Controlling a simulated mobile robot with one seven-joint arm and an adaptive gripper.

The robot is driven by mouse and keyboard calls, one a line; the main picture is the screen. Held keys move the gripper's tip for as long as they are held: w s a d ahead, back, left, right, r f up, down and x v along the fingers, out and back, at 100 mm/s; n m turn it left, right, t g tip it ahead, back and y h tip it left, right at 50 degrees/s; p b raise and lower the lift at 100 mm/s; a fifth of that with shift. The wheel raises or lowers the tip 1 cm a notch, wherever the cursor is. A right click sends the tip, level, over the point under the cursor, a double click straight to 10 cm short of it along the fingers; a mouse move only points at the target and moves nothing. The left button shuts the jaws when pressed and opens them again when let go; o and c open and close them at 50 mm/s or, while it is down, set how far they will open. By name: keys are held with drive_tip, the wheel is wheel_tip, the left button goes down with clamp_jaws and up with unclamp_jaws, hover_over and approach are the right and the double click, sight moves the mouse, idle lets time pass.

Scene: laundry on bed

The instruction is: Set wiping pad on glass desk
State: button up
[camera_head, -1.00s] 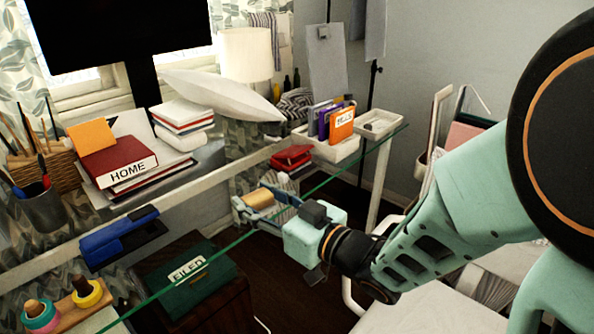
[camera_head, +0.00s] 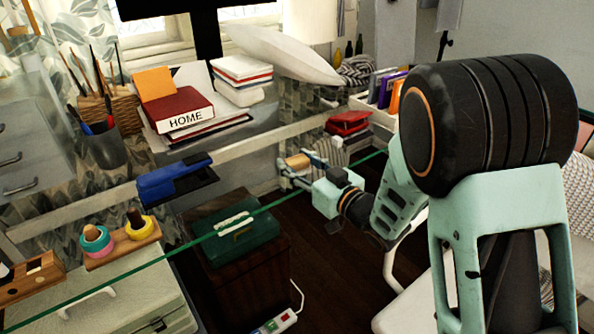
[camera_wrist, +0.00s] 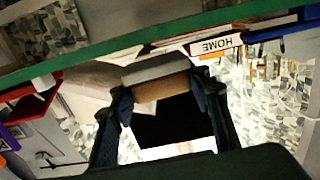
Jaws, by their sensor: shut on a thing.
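My gripper (camera_head: 298,170) is shut on the wiping pad (camera_head: 294,161), a small tan block with a grey face. In the wrist view the pad (camera_wrist: 158,82) sits between the two dark fingertips. The glass desk (camera_head: 130,271) is a clear pane with a green front edge; this edge (camera_wrist: 150,37) also crosses the top of the wrist view. In the head view the gripper overlaps the right part of the edge line, with the pad on its far side. I cannot tell the pad's height relative to the glass, and no contact is visible.
A red HOME book (camera_head: 185,112), a pen cup (camera_head: 104,148), a blue stapler (camera_head: 172,180), tape rolls (camera_head: 138,226) and a red item (camera_head: 348,123) crowd the desk area. A green box (camera_head: 236,240) is on a dark cabinet below the glass. A white chair is at right.

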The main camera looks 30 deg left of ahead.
drive_tip(key=shift+f, duration=0.95)
drive_tip(key=shift+f+b, duration=0.2)
drive_tip(key=shift+b, duration=0.2)
drive_tip(key=o, duration=1.2)
drive_tip(key=shift+c, duration=0.2)
drive_tip(key=shift+r, duration=0.15)
